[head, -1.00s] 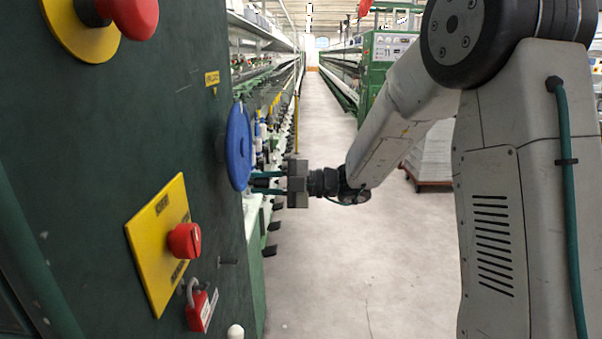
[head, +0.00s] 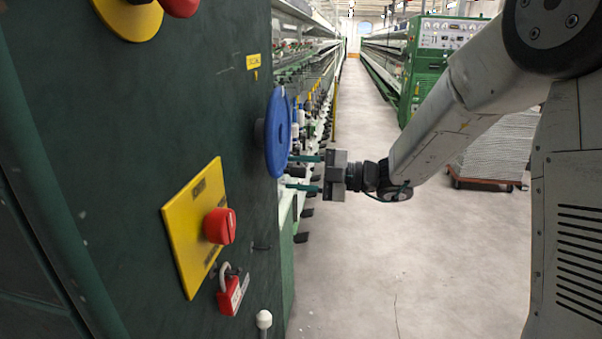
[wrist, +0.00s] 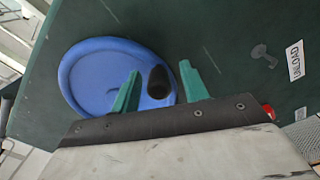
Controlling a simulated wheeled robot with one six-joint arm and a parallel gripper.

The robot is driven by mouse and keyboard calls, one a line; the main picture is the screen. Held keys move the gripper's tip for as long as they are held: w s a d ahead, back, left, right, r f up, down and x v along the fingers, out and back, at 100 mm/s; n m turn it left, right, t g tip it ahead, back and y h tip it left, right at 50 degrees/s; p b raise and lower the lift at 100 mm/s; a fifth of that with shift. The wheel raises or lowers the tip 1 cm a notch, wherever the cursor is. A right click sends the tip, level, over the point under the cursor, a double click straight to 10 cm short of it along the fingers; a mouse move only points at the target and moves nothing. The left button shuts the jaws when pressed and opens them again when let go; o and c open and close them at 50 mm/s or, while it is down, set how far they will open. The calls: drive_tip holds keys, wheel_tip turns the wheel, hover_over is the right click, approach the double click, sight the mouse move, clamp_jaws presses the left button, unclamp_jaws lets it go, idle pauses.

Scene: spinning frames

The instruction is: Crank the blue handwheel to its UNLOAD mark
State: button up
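The blue handwheel (head: 278,133) stands out from the dark green panel in the head view, seen nearly edge-on. In the wrist view the handwheel (wrist: 95,75) shows its face, with a black knob (wrist: 158,82) near its rim. My gripper (head: 303,173) points at the lower part of the wheel, its two green fingers apart. In the wrist view my gripper (wrist: 160,80) has one finger on each side of the knob, with gaps visible. Whether the fingertips reach past the knob's end is unclear.
A yellow plate (head: 195,235) with a red knob (head: 220,226) and a red padlock (head: 230,293) are on the panel below the wheel. The aisle floor (head: 370,260) is clear; a loaded pallet (head: 497,150) stands right.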

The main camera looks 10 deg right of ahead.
drive_tip(key=v, duration=0.7)
drive_tip(key=shift+d, duration=0.4)
drive_tip(key=shift+s+r, duration=0.1)
